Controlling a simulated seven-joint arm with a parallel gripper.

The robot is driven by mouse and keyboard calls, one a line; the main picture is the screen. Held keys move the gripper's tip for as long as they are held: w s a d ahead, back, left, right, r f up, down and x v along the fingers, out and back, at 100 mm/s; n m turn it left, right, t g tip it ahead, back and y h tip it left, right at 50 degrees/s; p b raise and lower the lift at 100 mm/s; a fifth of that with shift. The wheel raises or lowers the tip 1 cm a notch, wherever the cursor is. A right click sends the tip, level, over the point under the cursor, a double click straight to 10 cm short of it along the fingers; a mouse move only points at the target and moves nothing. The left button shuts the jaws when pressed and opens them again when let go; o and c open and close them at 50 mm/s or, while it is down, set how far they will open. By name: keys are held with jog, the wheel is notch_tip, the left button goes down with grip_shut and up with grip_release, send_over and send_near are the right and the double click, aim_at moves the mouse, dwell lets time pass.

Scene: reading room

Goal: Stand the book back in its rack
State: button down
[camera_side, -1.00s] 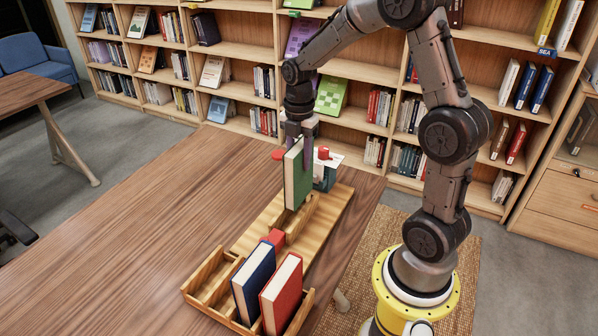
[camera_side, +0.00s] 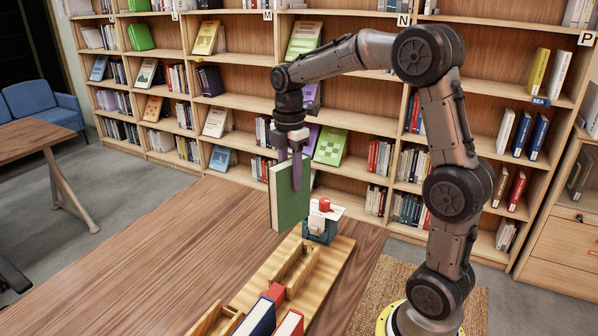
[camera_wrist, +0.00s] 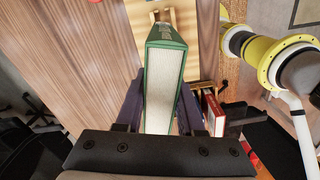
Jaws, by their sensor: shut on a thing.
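The green book (camera_side: 288,196) hangs upright in my gripper (camera_side: 297,172), well above the table. My gripper is shut on its upper part; in the wrist view the two fingers (camera_wrist: 160,105) press on either side of the green book (camera_wrist: 164,75), with its pale page edge facing the camera. The wooden rack (camera_side: 222,319) stands at the near end of a wooden board, low in the side view and partly cut off by the frame. A blue book (camera_side: 256,319) and a red book (camera_side: 289,323) stand in it.
A slotted wooden holder (camera_side: 295,265) sits on the board. A small teal box (camera_side: 320,229) with papers and a red item stands at the board's far end. Bookshelves line the back. The table (camera_side: 160,265) is clear on the left.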

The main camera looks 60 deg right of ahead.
jog(key=a+f+n, duration=0.1)
jog(key=a+f, duration=0.2)
jog(key=a, duration=0.6)
jog(key=a+f+n, duration=0.1)
jog(key=a+f, duration=0.3)
jog(key=a, duration=0.5)
jog(key=s+a+f+n, duration=0.1)
jog(key=a+f, duration=0.3)
jog(key=a, duration=0.5)
jog(key=shift+a, duration=0.15)
jog(key=shift+s+f, duration=0.1)
jog(key=shift+f, duration=1.5)
notch_tip(320, 180, down, 2)
jog(key=shift+f, duration=0.1)
dwell(0.6)
